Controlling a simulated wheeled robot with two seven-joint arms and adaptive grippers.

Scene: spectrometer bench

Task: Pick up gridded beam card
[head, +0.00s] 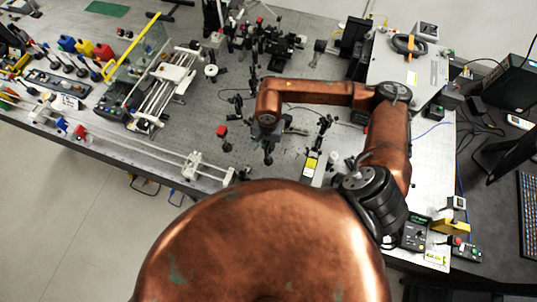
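I cannot pick out the gridded beam card for certain; cards and labels here are too small to read. A small white card (66,102) with dark marks stands at the left of the bench. A pale piece with a yellow-green patch (437,257) lies near the right front edge. My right gripper (268,156) is dark and small, pointing down over the bare middle of the optical bench (200,125). Its fingers are too small to tell open from shut, and I see nothing clearly held. My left gripper is not in view.
A red-topped post (222,132) stands left of my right gripper, and a yellow-and-black device (309,166) stands right of it. A rail (130,142) runs along the front edge. Optics mounts (268,40) crowd the back; a grey box (405,65) stands back right.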

